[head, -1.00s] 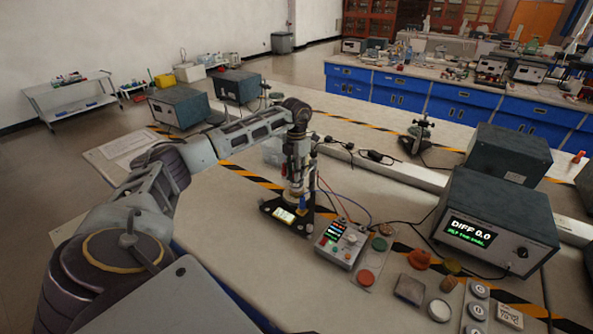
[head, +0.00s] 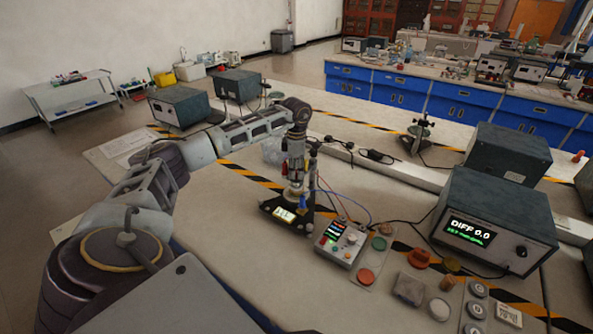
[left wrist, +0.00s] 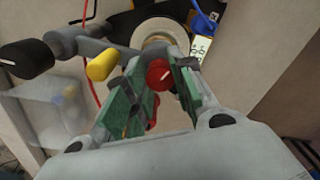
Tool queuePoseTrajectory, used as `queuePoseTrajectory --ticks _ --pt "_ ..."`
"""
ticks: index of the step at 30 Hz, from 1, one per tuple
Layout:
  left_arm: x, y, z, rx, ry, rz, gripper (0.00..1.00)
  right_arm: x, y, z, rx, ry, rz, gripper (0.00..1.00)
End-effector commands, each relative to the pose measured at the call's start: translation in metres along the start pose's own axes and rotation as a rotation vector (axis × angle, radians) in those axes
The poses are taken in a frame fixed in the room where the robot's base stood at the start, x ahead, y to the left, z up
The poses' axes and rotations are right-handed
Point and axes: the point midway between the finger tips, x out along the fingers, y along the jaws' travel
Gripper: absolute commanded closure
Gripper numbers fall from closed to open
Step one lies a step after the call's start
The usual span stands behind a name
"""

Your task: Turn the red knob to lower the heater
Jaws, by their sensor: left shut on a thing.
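The red knob (left wrist: 158,74) sits between the green-padded fingers of my left gripper (left wrist: 160,92) in the left wrist view, and the gripper is shut on it. In the head view my left gripper (head: 296,178) points down over the dark-based stand of the heater apparatus (head: 272,211); the fingers hide the knob there. A pale round part (left wrist: 165,31) lies just beyond the knob. A yellow knob (left wrist: 102,65) and a black knob (left wrist: 30,57) stand to its left, outside the fingers. My right gripper is out of view.
A small control box (head: 340,243) with wires stands right of the stand. Buttons and a grey instrument (head: 495,220) reading "DIFF 0.0" lie farther right. A clear bin (left wrist: 42,110) is beside the gripper. The table's left front is clear.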

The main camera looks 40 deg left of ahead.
Motion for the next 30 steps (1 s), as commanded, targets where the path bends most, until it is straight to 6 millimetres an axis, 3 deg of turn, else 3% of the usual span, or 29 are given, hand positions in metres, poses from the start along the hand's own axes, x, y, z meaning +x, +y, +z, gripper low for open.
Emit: queuePoseTrajectory --ticks 10,23,24,26,30 --pt "-0.001 0.000 0.001 0.113 -0.002 0.001 0.99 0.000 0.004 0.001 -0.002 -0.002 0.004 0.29" --pt "-0.001 0.000 0.001 0.124 -0.003 0.001 0.99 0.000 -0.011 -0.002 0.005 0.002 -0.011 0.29" --pt "-0.001 0.000 0.001 0.124 -0.003 0.001 0.72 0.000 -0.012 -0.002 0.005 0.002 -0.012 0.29" --pt "-0.001 0.000 0.001 0.123 -0.003 0.001 0.65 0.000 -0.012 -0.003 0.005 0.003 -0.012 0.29" --pt "-0.001 0.000 0.001 0.123 -0.002 0.001 0.65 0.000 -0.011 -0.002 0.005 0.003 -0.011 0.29"
